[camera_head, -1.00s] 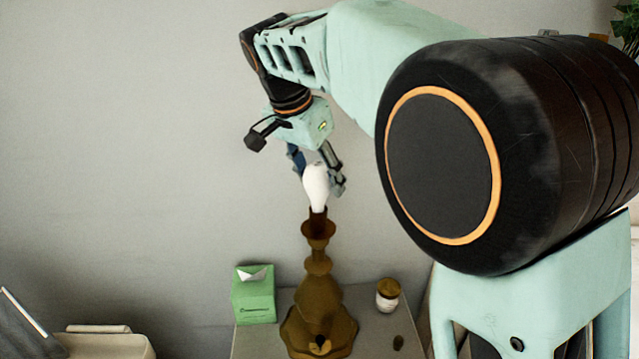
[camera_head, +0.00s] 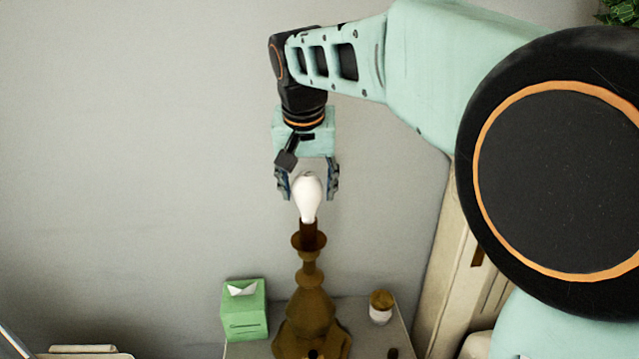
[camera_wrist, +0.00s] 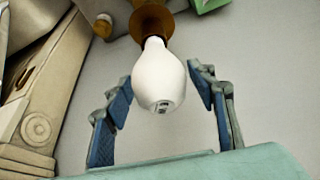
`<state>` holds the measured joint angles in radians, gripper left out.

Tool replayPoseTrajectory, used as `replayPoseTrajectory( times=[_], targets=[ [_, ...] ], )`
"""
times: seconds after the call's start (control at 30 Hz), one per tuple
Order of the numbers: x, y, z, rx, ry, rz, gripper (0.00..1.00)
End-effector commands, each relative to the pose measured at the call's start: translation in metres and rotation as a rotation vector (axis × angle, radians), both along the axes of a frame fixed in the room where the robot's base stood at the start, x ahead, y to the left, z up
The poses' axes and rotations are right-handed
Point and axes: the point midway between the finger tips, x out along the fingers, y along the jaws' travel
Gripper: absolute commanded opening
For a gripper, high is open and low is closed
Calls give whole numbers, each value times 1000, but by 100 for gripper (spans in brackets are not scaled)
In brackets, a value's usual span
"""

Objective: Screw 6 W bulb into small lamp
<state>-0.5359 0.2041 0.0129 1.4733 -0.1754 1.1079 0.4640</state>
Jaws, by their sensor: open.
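A white bulb (camera_head: 307,197) stands upright at the top of the brown lamp (camera_head: 308,300), its base at the lamp's socket. How far it is screwed in cannot be told. My gripper (camera_head: 307,190) is above the lamp, with one finger on each side of the bulb. In the wrist view the bulb (camera_wrist: 158,76) lies between the blue finger pads of my gripper (camera_wrist: 165,105), with a clear gap on both sides. The jaws are open and do not touch it. Dark print on the bulb's end is too small to read.
The lamp stands on a small table (camera_head: 260,350) against a grey wall. A green tissue box (camera_head: 245,312) is left of the lamp, and a jar with a brown lid (camera_head: 381,307) is to its right. A pale wooden frame (camera_head: 455,260) rises at the right.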

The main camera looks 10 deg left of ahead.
Motion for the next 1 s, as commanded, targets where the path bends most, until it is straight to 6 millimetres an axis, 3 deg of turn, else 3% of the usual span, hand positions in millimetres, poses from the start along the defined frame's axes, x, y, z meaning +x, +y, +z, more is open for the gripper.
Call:
replayPoseTrajectory(
  times=[1.0],
  targets=[
    [-1,2,1,0,1,578,52]
  ],
)
